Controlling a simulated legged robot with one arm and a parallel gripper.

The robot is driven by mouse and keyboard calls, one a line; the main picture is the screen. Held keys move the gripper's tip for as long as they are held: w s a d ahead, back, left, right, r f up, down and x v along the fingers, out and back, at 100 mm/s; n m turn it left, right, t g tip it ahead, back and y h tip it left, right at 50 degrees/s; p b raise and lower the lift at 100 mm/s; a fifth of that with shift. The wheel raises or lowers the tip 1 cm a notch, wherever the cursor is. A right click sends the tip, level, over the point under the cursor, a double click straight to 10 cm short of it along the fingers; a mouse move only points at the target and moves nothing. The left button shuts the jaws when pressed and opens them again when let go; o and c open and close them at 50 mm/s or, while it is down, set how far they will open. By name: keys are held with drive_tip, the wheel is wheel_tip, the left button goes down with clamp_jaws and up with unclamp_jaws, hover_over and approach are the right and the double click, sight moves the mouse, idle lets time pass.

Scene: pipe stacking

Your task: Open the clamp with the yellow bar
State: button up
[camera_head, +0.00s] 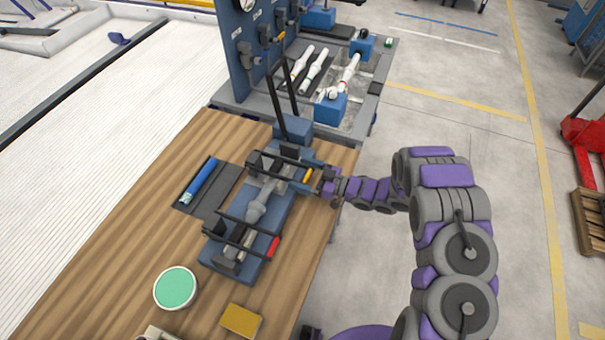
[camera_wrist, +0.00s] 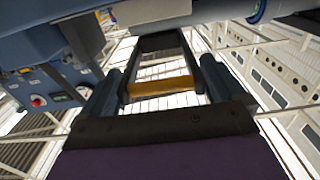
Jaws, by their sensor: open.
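The clamp fixture (camera_head: 222,250) is a blue base with black frames on the wooden table, with a grey-white pipe (camera_head: 257,212) lying along it. The yellow bar (camera_head: 307,175) is at the clamp's far right side, and a red bar (camera_head: 273,246) is at its near end. My gripper (camera_head: 322,180) reaches in from the right, right beside the yellow bar. In the wrist view, my gripper (camera_wrist: 160,82) is open, and the yellow bar (camera_wrist: 160,87) runs across the gap between its fingers. I cannot tell whether either finger touches the bar.
A blue tube (camera_head: 199,180) lies on a dark mat left of the clamp. A green-topped round tin (camera_head: 176,287) and a yellow block (camera_head: 240,320) are near the front. Two tall black levers (camera_head: 283,100) rise behind the clamp. A bench with white pipes (camera_head: 314,70) stands beyond.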

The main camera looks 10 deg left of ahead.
drive_tip(key=shift+a, duration=0.45)
drive_tip(key=shift+d, duration=0.1)
drive_tip(key=c, duration=1.2)
drive_tip(key=a+r+g+h+p, duration=0.1)
drive_tip(key=a+r+h+p, duration=0.1)
drive_tip(key=r+h+p, duration=0.35)
drive_tip(key=a+r+h+p, duration=0.2)
drive_tip(key=r+p, duration=0.4)
drive_tip(key=p, duration=0.5)
drive_tip(key=shift+c, duration=0.2)
drive_tip(key=w+a+r+p, duration=0.2)
drive_tip(key=a+r+p, duration=0.2)
drive_tip(key=a+p, duration=0.4)
drive_tip(key=shift+a+r, duration=0.25)
drive_tip(key=shift+a, duration=0.85)
drive_tip(key=shift+s, duration=0.1)
